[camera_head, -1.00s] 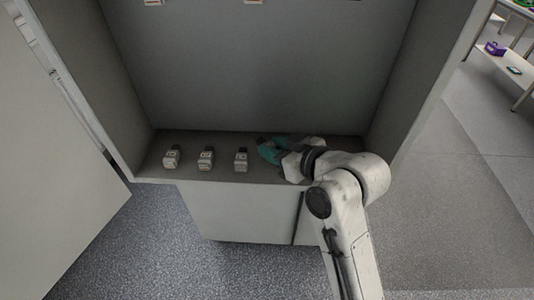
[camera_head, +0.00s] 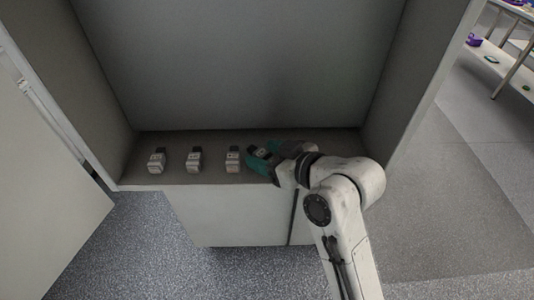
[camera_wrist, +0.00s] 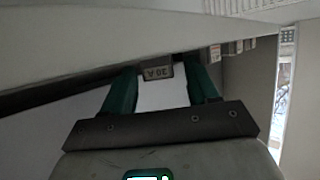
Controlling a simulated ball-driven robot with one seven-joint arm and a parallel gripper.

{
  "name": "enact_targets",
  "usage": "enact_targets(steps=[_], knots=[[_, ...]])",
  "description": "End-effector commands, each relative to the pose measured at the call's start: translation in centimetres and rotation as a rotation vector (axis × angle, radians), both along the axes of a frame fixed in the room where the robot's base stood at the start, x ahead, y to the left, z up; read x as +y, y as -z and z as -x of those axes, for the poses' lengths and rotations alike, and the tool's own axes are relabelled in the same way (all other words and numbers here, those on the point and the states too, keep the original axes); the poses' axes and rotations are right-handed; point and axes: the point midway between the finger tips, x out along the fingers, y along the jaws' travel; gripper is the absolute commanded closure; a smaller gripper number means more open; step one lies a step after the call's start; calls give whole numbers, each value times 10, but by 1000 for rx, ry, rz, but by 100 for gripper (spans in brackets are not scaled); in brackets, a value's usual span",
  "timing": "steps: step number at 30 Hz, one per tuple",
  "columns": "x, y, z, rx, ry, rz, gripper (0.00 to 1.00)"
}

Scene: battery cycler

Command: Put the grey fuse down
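The grey fuse (camera_wrist: 158,72), marked 20 A, shows between my fingertips in the wrist view, upside down in the picture. In the head view its light face (camera_head: 262,153) shows between the teal fingers, right of the row of fuses. My gripper (camera_head: 258,160) is low over the cabinet shelf (camera_head: 215,177). In the wrist view the fingers (camera_wrist: 162,78) stand apart on both sides of the fuse, with a narrow gap at the right finger. The fuse's underside is hidden, so its contact with the shelf cannot be seen clearly.
Three similar fuses stand in a row left of my gripper: a left one (camera_head: 157,160), a middle one (camera_head: 194,159) and a right one (camera_head: 233,159) close to the fingers. Cabinet walls (camera_head: 420,80) bound the shelf. A table (camera_head: 500,55) stands at the far right.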

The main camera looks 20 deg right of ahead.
Motion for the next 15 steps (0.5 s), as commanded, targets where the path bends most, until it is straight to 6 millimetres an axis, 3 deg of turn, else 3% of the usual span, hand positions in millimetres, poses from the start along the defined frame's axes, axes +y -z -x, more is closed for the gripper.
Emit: enact_targets(steps=[8,15], knots=[[0,-4,0,-1,0,0,41],[-15,-14,27,-3,2,1,41]])
